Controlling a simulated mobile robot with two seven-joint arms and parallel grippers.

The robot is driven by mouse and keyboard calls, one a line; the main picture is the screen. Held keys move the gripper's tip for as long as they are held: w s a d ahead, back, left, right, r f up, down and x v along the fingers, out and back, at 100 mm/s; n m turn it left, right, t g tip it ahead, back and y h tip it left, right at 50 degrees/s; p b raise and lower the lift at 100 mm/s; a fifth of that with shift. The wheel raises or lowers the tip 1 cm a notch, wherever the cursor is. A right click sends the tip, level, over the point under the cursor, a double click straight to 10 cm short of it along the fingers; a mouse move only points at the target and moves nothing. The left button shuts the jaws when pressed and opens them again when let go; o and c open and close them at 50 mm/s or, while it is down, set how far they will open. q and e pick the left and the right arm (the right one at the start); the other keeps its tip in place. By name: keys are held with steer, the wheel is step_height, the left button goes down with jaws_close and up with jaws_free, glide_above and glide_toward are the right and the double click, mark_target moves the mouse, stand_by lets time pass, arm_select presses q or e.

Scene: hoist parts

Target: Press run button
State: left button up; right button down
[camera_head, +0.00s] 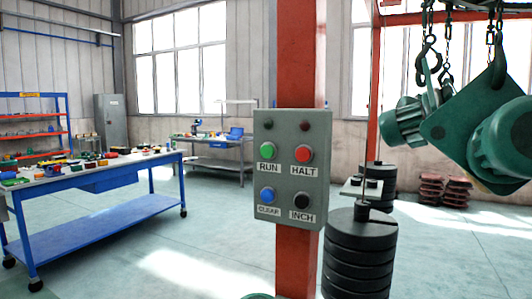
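The green run button (267,148) is on the upper left of a grey control box (292,168), above a label reading RUN. The box is fixed to a red upright post (296,50). To its right is a red button (304,153) labelled HALT. Below are a blue button (267,195) labelled CLEAR and a black button (301,201) labelled INCH. Two dark round lamps (304,125) sit along the top of the box. Neither of my grippers is in view, and nothing covers the buttons.
Green hoist parts (462,120) hang from chains at the upper right. A stack of black weights (359,262) stands behind the post on the right. A blue workbench (95,178) with small parts stands at the left. Open floor (205,235) lies between bench and post.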

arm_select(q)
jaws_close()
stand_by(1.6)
